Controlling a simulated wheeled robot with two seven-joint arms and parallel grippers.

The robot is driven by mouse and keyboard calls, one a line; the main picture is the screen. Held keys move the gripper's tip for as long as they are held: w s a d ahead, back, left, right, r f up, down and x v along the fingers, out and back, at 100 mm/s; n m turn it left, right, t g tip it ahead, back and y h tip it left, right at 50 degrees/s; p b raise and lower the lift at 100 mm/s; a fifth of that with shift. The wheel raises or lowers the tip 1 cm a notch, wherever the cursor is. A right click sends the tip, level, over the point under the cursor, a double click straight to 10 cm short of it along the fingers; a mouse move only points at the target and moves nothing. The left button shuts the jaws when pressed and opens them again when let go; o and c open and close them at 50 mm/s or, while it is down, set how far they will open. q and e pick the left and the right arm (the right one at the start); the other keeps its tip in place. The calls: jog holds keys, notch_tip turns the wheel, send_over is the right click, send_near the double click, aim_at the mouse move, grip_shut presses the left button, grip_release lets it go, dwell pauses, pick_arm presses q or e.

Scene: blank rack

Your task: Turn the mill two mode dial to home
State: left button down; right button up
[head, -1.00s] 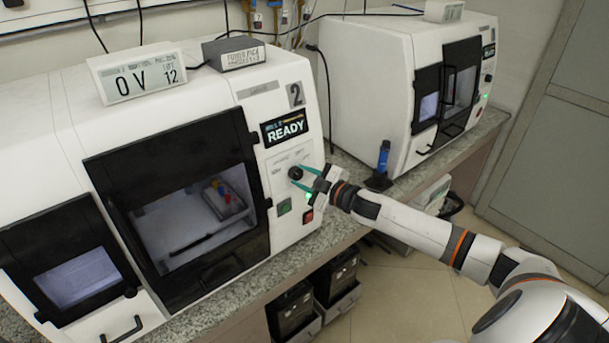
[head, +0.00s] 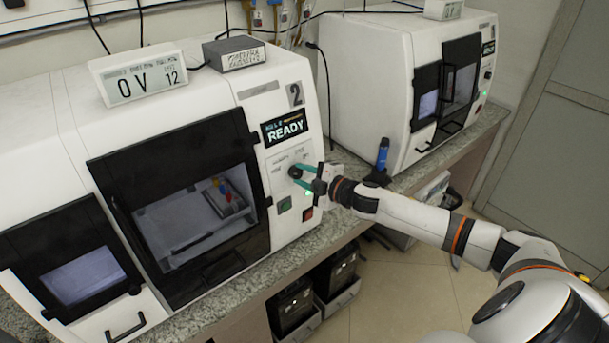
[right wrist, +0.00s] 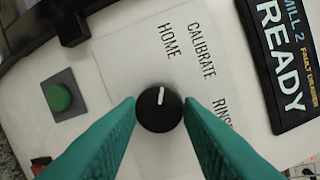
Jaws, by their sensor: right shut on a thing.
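The mode dial (head: 295,172) is a round black knob on the front panel of mill two (head: 225,84). In the right wrist view the dial (right wrist: 159,108) has a white pointer mark aimed at the word HOME (right wrist: 168,40). CALIBRATE (right wrist: 202,50) and RINSE (right wrist: 222,112) are printed further right around it. My right gripper (head: 302,178) has green fingers on both sides of the dial. In the right wrist view the gripper (right wrist: 160,102) is shut on the dial. My left gripper is not in view.
The screen (head: 285,127) reads READY. A green button (head: 284,205) and a red switch (head: 307,214) sit below the dial. The black-framed door (head: 118,180) is left of the panel. A second mill (head: 370,80) and a blue object (head: 382,153) stand to the right.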

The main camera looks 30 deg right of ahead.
jog(key=o, duration=1)
jog(key=shift+c, duration=0.2)
jog(key=shift+s+d, duration=0.1)
jog(key=shift+s, duration=0.45)
jog(key=b+v, duration=0.2)
jog(key=v, duration=0.9)
jog(key=shift+r+b, duration=0.15)
jog(key=shift+b, duration=0.2)
